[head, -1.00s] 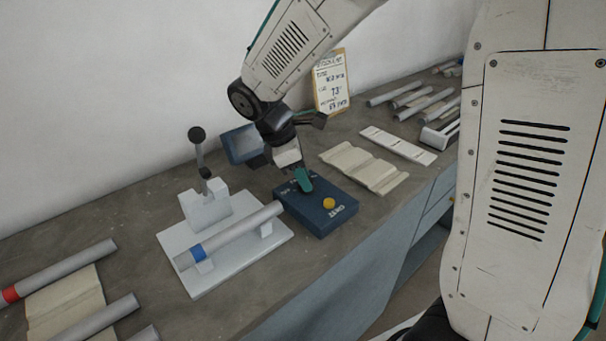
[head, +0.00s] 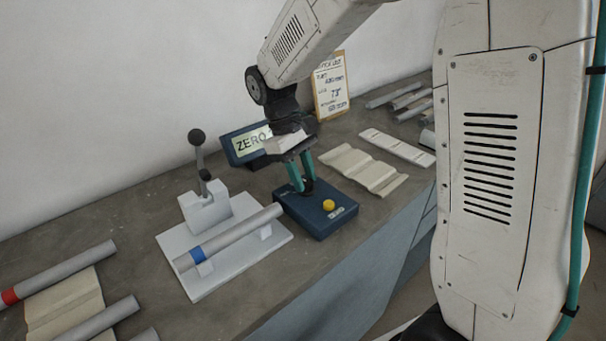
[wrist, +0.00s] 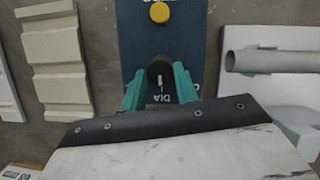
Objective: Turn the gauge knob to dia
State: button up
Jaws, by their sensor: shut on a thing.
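The blue gauge box (head: 331,222) sits on the bench, with a yellow button (head: 328,205) on its top. Its display (head: 245,146) behind it shows "ZERO" at the left, partly hidden by my gripper. My gripper (head: 303,190) points down over the box, its teal fingers shut on the dark gauge knob. In the wrist view the knob (wrist: 158,72) stands between the fingertips, with a pale mark on its top. The label "DIA" shows just below the knob there, close to my gripper (wrist: 160,86). Other labels on the box are partly hidden.
A white jig (head: 225,262) with an upright lever (head: 199,160) holds a grey tube with a blue band, left of the box. Cream racks (head: 362,167) lie to the right. A clipboard (head: 331,85) stands at the back. A red-banded tube (head: 57,271) lies front left.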

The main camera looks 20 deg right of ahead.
jog(key=shift+m, duration=0.4)
jog(key=o, duration=1)
jog(key=shift+c, duration=0.2)
jog(key=v, duration=0.8)
jog(key=shift+w+d+f, duration=0.1)
jog(key=shift+d, duration=0.05)
